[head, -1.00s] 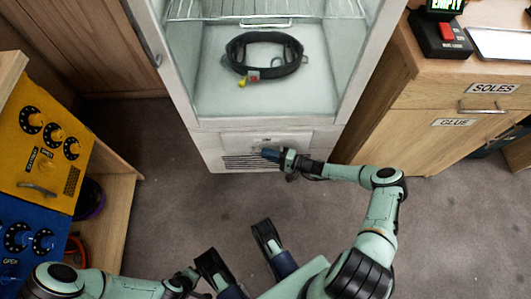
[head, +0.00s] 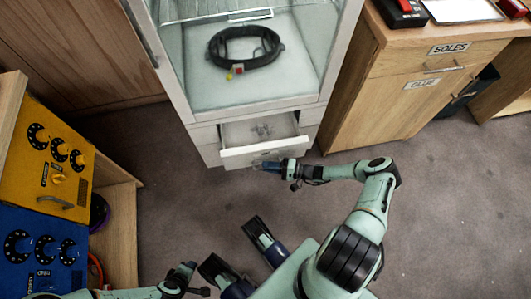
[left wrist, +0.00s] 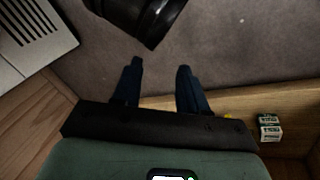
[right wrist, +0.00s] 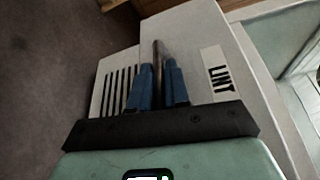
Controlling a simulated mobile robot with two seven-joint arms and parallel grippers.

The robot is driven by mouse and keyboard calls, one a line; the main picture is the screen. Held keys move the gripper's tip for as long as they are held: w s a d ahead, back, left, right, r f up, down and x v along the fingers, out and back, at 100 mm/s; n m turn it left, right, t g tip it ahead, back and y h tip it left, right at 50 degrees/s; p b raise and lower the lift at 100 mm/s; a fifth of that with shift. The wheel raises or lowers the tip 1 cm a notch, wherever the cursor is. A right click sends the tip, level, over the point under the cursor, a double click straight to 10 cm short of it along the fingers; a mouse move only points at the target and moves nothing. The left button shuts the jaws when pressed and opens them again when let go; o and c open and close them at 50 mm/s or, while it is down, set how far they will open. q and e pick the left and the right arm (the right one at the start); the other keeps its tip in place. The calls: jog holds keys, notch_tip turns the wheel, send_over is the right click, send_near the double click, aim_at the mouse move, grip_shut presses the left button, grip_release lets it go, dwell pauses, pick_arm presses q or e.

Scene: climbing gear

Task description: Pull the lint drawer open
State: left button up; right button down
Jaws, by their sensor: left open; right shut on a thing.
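The lint drawer (head: 262,150) stands out from the base of the pale cabinet, with its open top showing a small grey, unclear thing (head: 262,129) inside. In the right wrist view its pale front bears a LINT label (right wrist: 220,70). My right gripper (head: 262,165) is at the drawer front. In the right wrist view its blue fingers (right wrist: 158,66) are shut on the drawer's bar handle (right wrist: 157,50). My left gripper (left wrist: 160,66) is open and empty above the floor, with its fingers apart; the head view shows it poorly at the bottom.
A dark ring-shaped strap (head: 245,47) lies in the glass-fronted cabinet (head: 210,95) above the drawer. A wooden SOLES and GLUE cabinet (head: 400,90) stands at right. A yellow and blue dial panel (head: 48,180) is on the left. Carpet (head: 430,220) in front is clear.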

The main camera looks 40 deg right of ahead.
pick_arm(q)
jog(key=s+d+r+g+h+p, duration=0.1)
jog(key=s+d+r+g+p, duration=0.1)
jog(key=s+r, duration=0.3)
jog(key=shift+s+d+p, duration=0.55)
jog(key=shift+s+p, duration=0.2)
jog(key=shift+p, duration=0.1)
pick_arm(e)
jog(key=s+a, duration=0.4)
jog(key=s, duration=0.3)
jog(key=shift+s+a, duration=0.2)
jog(key=shift+s, duration=0.05)
pick_arm(q)
jog(key=shift+m, duration=0.3)
pick_arm(e)
jog(key=c, duration=1.2)
grip_release()
pick_arm(q)
jog(key=shift+w+f, duration=0.1)
pick_arm(e)
jog(key=v, duration=1.3)
jog(key=shift+s+d, duration=0.1)
jog(key=shift+d, duration=0.05)
